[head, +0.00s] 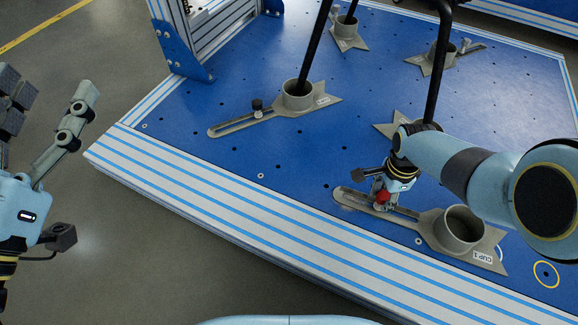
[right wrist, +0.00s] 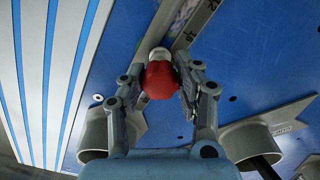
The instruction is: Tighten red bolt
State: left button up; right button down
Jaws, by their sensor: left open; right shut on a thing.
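The red bolt (head: 383,196) stands at the slotted arm of the near grey cup holder (head: 460,228) labelled CUP 1. My right gripper (head: 381,190) is above this slotted arm, with its fingers at the bolt. In the right wrist view the red bolt head (right wrist: 159,80) sits between the two fingers (right wrist: 160,88), which are shut on it. The lower part of the bolt is hidden in the head view. My left gripper (head: 22,110) is open and empty at the far left, over the floor, away from the platform.
The blue platform (head: 330,150) has a striped aluminium edge (head: 240,215) at the front. Another cup holder (head: 297,94) with a black bolt (head: 257,105) holds a black chair leg (head: 318,45). More holders and legs stand behind. A metal frame (head: 205,40) rises at the back left.

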jog(key=c, duration=0.9)
grip_release()
jog(key=n, duration=0.4)
jog(key=n, duration=0.4)
